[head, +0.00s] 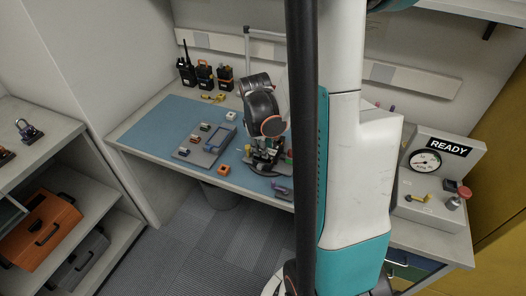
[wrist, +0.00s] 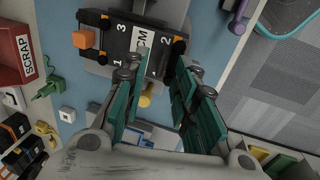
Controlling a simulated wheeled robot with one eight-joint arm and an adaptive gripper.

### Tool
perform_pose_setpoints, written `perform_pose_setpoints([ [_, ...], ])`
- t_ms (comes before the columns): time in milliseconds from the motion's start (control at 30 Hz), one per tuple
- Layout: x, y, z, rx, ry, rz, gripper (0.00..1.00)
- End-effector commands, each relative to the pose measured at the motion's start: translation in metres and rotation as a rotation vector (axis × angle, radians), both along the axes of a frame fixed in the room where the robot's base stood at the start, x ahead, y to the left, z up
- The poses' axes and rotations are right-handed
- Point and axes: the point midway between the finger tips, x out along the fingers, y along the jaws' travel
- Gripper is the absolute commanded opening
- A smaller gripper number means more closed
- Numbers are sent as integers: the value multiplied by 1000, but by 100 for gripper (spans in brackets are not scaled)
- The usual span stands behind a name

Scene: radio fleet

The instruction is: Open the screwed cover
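In the wrist view, a dark unit with a black top (wrist: 122,42) marked 1, 2 and 3 and a white label lies beyond my fingers. Small orange-and-black pieces show at its corners; I cannot tell whether all are screws. My gripper (wrist: 164,68) is open, its teal fingers apart on both sides of the unit's near part, with nothing held between them. I cannot tell whether they touch it. A yellow round part (wrist: 145,100) shows between the fingers. In the head view, my gripper (head: 266,158) is over the bench, and my arm hides much of the unit.
A grey tray (head: 190,153) with small parts lies left on the blue mat (head: 150,128). An orange block (head: 223,170) and a purple-handled tool (head: 282,187) lie near the front edge. Radios (head: 204,75) stand behind. A READY gauge station (head: 440,165) is right. A red SCRAP bin (wrist: 14,60) is close.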

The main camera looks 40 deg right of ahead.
Motion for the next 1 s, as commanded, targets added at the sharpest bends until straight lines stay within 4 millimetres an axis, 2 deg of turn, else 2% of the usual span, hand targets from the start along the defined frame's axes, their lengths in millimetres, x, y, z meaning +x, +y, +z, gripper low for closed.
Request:
perform_pose_setpoints([
  [133, 1, -2, -11, 0, 0, 0, 26],
  [467, 1, -2, -13, 0, 0, 1, 26],
  [567, 1, -2, -13, 0, 0, 1, 4],
  [600, 1, -2, -13, 0, 0, 1, 0],
  [1000, 7, -3, -10, 22, 9, 1, 0],
])
